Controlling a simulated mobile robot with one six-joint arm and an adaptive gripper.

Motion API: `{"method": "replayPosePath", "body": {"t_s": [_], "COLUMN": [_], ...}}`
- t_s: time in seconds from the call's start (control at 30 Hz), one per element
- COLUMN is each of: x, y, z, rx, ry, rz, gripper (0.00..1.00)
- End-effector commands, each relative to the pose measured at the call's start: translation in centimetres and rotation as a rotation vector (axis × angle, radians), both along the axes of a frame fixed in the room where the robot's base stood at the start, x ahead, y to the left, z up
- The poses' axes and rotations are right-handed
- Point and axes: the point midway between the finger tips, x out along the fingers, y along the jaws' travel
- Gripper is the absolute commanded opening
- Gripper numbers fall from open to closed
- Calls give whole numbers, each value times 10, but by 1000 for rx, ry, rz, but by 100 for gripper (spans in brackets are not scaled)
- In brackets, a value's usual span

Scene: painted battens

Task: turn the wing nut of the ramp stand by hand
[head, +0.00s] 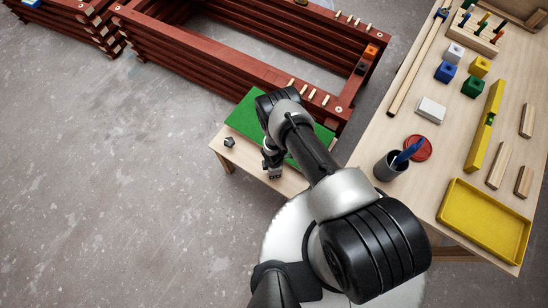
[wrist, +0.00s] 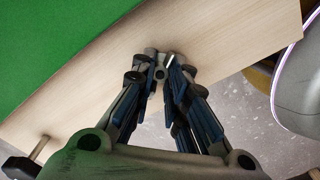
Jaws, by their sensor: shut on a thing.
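My gripper (head: 273,171) points down at the near edge of a small wooden stand, beside the green ramp board (head: 246,118). In the wrist view its two fingers (wrist: 160,77) come together on a small grey metal piece, which I take to be the wing nut (wrist: 160,60). The fingers cover most of it, so its wings and how they are turned cannot be made out. The green board also fills the upper left of the wrist view (wrist: 50,40). In the head view the wing nut is hidden by the gripper.
A small dark piece (head: 229,142) sits at the stand's left corner. A red batten frame (head: 215,58) stands behind. The workbench (head: 440,160) at right holds a dark cup (head: 389,167) with blue tools, coloured blocks and a yellow tray (head: 484,225). The floor at left is clear.

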Motion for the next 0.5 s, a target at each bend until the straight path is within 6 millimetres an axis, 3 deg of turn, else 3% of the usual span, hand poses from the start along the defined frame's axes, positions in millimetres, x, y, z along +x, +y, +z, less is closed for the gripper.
{"method": "replayPosePath", "body": {"t_s": [0.5], "x": [0], "y": [-1], "z": [0], "rx": [-1], "ry": [1], "rz": [-371], "gripper": [0]}}
